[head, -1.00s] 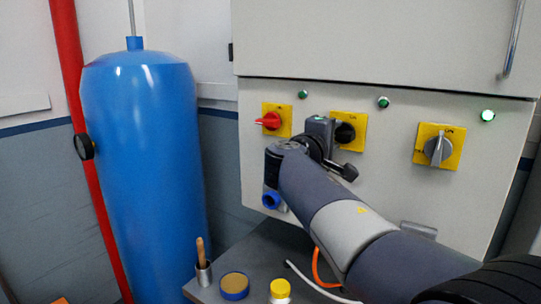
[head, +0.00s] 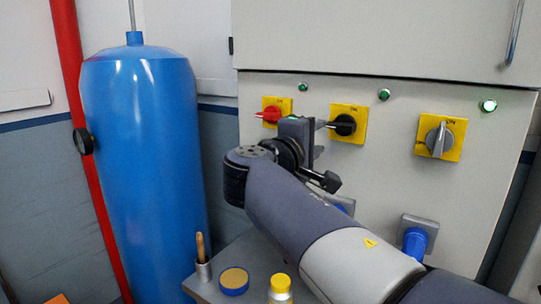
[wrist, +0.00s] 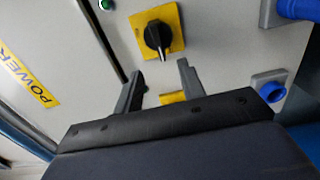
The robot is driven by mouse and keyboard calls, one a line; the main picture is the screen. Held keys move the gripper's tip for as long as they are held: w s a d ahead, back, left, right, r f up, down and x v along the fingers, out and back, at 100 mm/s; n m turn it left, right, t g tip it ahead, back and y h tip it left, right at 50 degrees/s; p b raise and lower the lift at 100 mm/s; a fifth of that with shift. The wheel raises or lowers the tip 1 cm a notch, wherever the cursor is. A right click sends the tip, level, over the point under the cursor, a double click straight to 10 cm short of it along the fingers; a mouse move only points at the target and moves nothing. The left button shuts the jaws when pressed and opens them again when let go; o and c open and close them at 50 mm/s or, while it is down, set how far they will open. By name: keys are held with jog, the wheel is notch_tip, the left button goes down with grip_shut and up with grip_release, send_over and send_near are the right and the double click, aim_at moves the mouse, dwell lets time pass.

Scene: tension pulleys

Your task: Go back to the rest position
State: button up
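My gripper (wrist: 160,70) shows in the wrist view with its two dark fingers apart and nothing between them. In the head view my gripper (head: 312,130) points at the grey cabinet front, close to the black rotary switch (head: 344,124) on its yellow plate. The same switch shows beyond the fingertips in the wrist view (wrist: 157,36); the fingers look clear of it. A red switch (head: 271,114) sits to its left, partly behind my gripper. A grey switch (head: 438,140) with an upright handle sits to its right.
A blue tank (head: 145,150) and a red pipe (head: 75,100) stand at left. A blue socket (head: 415,242) is low on the cabinet. A low grey surface holds a cup with a wooden-handled tool (head: 203,268), a round tin (head: 234,281) and a yellow-capped bottle (head: 280,288).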

aim_at(336, 125)
jog(key=p+x, duration=0.2)
jog(key=x, duration=0.8)
jog(key=shift+s+a+m, duration=0.1)
jog(key=shift+s+m, duration=0.05)
jog(key=shift+m, duration=0.35)
jog(key=m, duration=0.5)
jog(key=shift+r+b, duration=0.3)
jog(key=shift+s+m, duration=0.1)
jog(key=shift+m, duration=0.2)
